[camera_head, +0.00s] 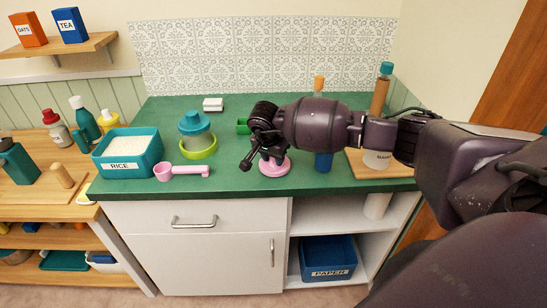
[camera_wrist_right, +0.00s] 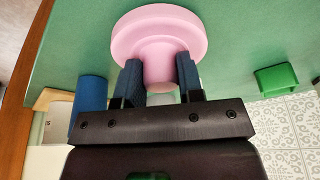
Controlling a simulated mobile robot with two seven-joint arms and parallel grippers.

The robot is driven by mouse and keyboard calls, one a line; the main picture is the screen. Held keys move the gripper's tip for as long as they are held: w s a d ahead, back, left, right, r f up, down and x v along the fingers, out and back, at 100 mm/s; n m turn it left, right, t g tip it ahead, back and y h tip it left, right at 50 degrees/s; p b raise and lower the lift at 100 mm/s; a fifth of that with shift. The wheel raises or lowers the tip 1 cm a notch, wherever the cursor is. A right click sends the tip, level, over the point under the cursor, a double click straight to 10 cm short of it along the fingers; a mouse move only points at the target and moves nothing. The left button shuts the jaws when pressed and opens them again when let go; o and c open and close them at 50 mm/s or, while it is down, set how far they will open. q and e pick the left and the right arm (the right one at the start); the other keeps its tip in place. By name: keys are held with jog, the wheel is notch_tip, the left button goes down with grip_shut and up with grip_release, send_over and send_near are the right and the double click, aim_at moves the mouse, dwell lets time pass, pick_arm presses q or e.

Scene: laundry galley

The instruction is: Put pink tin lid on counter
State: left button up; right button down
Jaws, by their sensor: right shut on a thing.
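The pink tin lid (camera_head: 275,167) is round with a knob and shows low at the middle of the green counter (camera_head: 230,183), near its front edge. My right gripper (camera_head: 266,156) points down over the lid. In the right wrist view, the two blue-grey fingers of this gripper (camera_wrist_right: 159,80) are shut on the knob of the lid (camera_wrist_right: 158,32). The lid's disc faces the green counter top (camera_wrist_right: 240,45). I cannot tell whether the lid touches the counter or hangs just above it. My left gripper is not in view.
A pink scoop (camera_head: 182,172), a teal rice bin (camera_head: 127,153) and a teal-lidded jar (camera_head: 196,128) in a lime bowl (camera_head: 198,151) stand left. A green block (camera_head: 242,126) is behind. A blue object (camera_head: 323,162) and a wooden board (camera_head: 400,170) are right. Bare counter lies between scoop and lid.

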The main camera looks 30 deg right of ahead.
jog(key=shift+f, duration=0.2)
jog(key=shift+f, duration=0.2)
jog(key=c, duration=0.8)
grip_release()
jog(key=shift+o, duration=0.2)
